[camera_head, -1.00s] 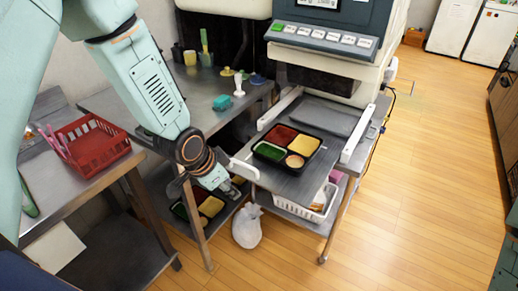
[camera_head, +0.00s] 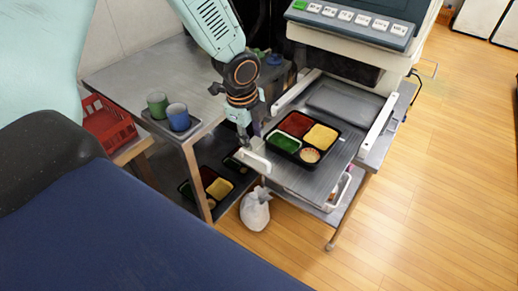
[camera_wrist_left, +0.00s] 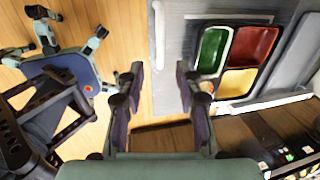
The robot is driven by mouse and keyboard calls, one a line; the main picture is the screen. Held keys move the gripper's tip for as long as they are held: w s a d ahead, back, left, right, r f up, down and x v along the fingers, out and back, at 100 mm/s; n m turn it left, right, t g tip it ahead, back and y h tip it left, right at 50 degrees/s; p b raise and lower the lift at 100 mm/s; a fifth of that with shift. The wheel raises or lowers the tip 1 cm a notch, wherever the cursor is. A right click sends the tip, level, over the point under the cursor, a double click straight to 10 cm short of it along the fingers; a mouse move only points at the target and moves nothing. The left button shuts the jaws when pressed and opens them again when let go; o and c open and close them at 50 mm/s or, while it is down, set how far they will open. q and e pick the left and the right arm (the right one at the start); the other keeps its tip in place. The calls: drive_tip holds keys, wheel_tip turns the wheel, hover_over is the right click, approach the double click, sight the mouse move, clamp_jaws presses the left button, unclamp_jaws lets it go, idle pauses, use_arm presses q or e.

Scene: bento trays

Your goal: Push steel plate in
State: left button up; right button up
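The steel plate (camera_head: 342,158) lies flat between two white rails below the machine and sticks out at the front. A black bento tray (camera_head: 327,126) with red, yellow and green compartments and a small round cup sits on it. My left gripper (camera_head: 250,143) points down at the plate's left front corner, by the white rail end (camera_head: 253,161); I cannot tell whether it touches. In the left wrist view the gripper (camera_wrist_left: 160,82) has its fingers apart with nothing between them, and the bento tray (camera_wrist_left: 226,82) is to their right. My right gripper is not in view.
The machine (camera_head: 350,45) stands over the plate's back. A steel table (camera_head: 150,78) on the left bears a green cup (camera_head: 157,104) and a blue cup (camera_head: 178,116). A white bag (camera_head: 255,212) is on the floor. The wood floor on the right is clear.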

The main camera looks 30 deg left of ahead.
sight(257, 157)
use_arm(q)
drive_tip(key=f, duration=0.2)
drive_tip(key=f+b, duration=0.1)
drive_tip(key=f, duration=0.1)
drive_tip(key=w+f, duration=0.1)
drive_tip(key=f, duration=0.1)
drive_tip(key=shift+f, duration=0.25)
drive_tip(key=shift+d+f, duration=0.1)
drive_tip(key=shift+f, duration=0.2)
drive_tip(key=shift+w+d+f+b, duration=0.15)
drive_tip(key=shift+w+f+b, duration=0.1)
drive_tip(key=shift+b, duration=0.05)
drive_tip(key=shift+c, duration=0.3)
drive_tip(key=shift+c, duration=0.8)
clamp_jaws()
